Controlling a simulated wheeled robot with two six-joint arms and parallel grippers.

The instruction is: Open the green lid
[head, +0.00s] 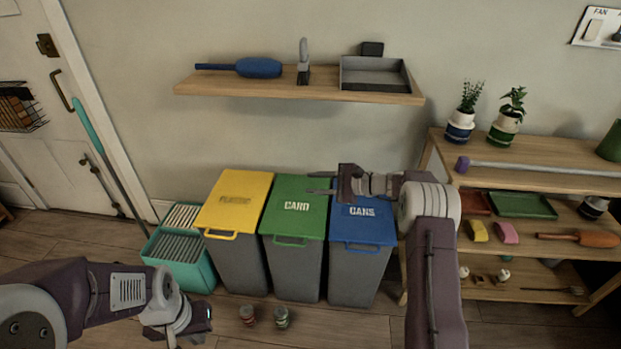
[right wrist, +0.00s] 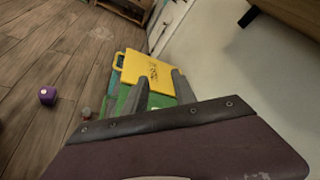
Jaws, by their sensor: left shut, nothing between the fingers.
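Part of the green lid also shows between the fingers in the right wrist view (right wrist: 158,101). My right gripper (head: 318,183) points left above the back of the green and blue lids. Its fingers are apart with nothing between them; I cannot tell its exact height above the lids. My left gripper (head: 207,315) is low at the front left, shut and empty, away from the bins.
A yellow-lidded bin (head: 235,198) stands left of it and a blue-lidded bin (head: 362,222) right. A teal bucket (head: 178,250) is further left. Two small jars (head: 281,318) stand on the floor in front. A wall shelf (head: 300,91) hangs above; a shelf unit (head: 540,180) stands right.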

